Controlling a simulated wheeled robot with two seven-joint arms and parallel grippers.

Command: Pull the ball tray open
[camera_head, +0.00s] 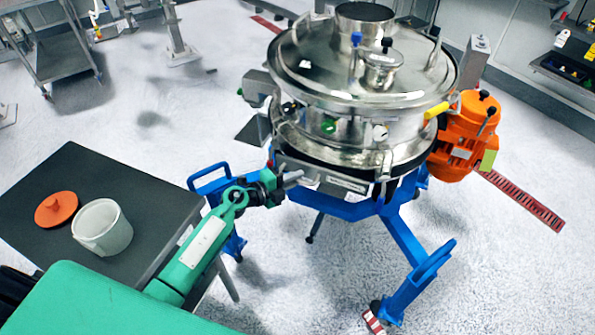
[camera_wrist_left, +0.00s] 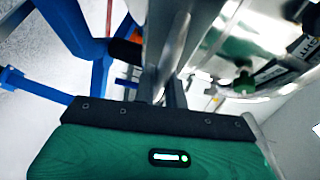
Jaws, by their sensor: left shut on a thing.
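The steel powder sifter (camera_head: 350,90) stands on a blue frame (camera_head: 345,208). The front of the ball tray (camera_head: 340,183) shows as a flat metal part low on the sifter's near side. My left gripper (camera_head: 281,183) is at the left end of this part. It is shut on a metal handle (camera_head: 294,177). In the left wrist view the handle is a shiny bar (camera_wrist_left: 172,55) between the dark fingers (camera_wrist_left: 163,90). The fingers hide part of the grip. I cannot tell how far out the tray is. My right gripper is not in view.
A dark table (camera_head: 95,165) at left holds a white cup (camera_head: 102,232) and an orange lid (camera_head: 57,209). An orange motor (camera_head: 462,140) is on the sifter's right. Blue frame legs (camera_head: 405,240) spread below. Open floor (camera_head: 500,280) lies at front right.

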